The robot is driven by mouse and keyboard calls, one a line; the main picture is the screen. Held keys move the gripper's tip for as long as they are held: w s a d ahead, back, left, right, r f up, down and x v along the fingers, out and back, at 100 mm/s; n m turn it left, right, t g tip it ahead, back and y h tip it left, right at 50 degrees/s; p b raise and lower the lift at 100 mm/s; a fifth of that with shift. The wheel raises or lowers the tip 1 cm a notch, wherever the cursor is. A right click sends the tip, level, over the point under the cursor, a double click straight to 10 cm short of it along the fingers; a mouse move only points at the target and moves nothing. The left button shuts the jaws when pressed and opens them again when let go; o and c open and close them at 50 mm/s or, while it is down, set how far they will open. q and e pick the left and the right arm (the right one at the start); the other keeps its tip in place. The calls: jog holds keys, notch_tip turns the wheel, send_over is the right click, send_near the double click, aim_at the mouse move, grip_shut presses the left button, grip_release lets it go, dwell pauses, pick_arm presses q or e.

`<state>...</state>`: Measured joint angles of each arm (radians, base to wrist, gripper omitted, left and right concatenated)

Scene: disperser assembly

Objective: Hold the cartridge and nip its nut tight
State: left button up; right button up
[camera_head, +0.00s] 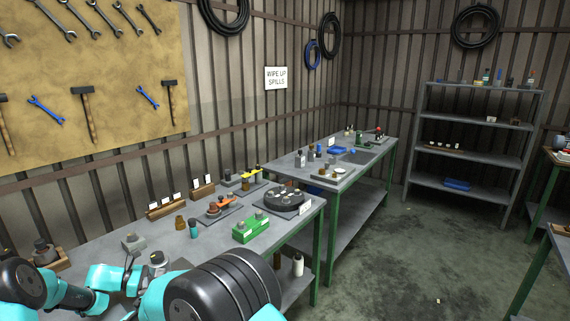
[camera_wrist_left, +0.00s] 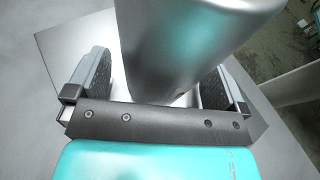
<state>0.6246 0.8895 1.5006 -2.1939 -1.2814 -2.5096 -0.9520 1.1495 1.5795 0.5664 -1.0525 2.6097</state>
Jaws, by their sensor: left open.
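In the left wrist view, a smooth grey metallic cylinder (camera_wrist_left: 185,45), which may be the cartridge, stands between the fingers of my left gripper (camera_wrist_left: 158,80). The jaws are open, one finger on each side of it. Its top runs out of the frame, so no nut shows on it there. In the head view, my left wrist is low at the left over the bench, beside a small dark-topped grey part (camera_head: 158,258). I cannot tell if this part is the same cylinder. My right gripper is not in view.
The bench (camera_head: 105,232) also holds a grey block (camera_head: 133,242), a green block (camera_head: 250,229), a dark round carousel (camera_head: 284,199), an orange-topped tool (camera_head: 219,207) and a teal bottle (camera_head: 194,228). In the wrist view, a square metal plate (camera_wrist_left: 62,40) lies under the cylinder.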

pick_arm(q)
jog(key=v, duration=1.1)
jog(key=shift+s+a+r, duration=0.15)
jog(key=shift+a, duration=0.15)
